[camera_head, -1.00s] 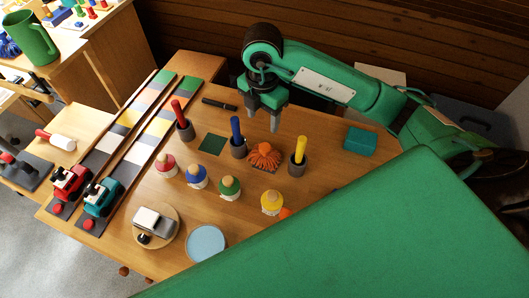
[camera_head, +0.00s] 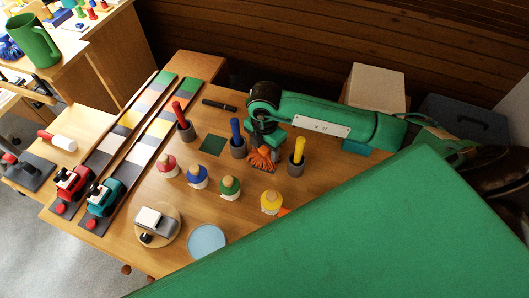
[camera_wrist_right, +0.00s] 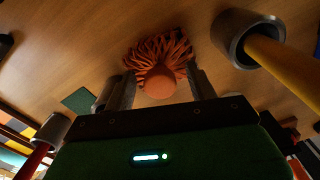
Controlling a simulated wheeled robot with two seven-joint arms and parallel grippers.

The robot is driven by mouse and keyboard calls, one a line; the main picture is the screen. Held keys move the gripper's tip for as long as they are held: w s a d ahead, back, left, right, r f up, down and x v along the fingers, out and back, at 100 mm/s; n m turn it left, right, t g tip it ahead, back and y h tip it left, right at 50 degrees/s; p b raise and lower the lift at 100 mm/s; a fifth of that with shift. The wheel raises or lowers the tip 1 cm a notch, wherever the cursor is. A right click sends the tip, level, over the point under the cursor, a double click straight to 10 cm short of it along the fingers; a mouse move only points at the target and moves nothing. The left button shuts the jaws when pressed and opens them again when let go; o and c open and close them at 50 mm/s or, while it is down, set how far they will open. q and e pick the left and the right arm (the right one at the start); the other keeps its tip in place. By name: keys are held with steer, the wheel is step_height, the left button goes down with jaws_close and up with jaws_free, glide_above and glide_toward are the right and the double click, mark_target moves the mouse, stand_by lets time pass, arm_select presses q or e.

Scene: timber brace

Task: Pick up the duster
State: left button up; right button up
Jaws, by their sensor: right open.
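The duster has an orange stringy head (camera_head: 262,159) and lies on the wooden table between the blue-handled and yellow-handled cups. In the right wrist view the duster (camera_wrist_right: 158,50) shows its strands and a round orange knob, which lies between the two fingertips. My right gripper (camera_head: 263,148) is low over the duster and covers part of it in the head view. In the right wrist view the right gripper (camera_wrist_right: 160,84) is open, with one finger on each side of the knob. I cannot tell whether the fingers touch it. My left gripper is not in view.
A grey cup with a yellow handle (camera_head: 297,164) stands close to the right of the duster; one with a blue handle (camera_head: 237,145) stands close to the left. Several coloured knobbed pots, such as the yellow one (camera_head: 271,203), stand in front. A teal block (camera_head: 356,147) lies right, partly hidden.

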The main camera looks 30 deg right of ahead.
steer(key=shift+f, duration=0.2)
steer(key=c, duration=1.1)
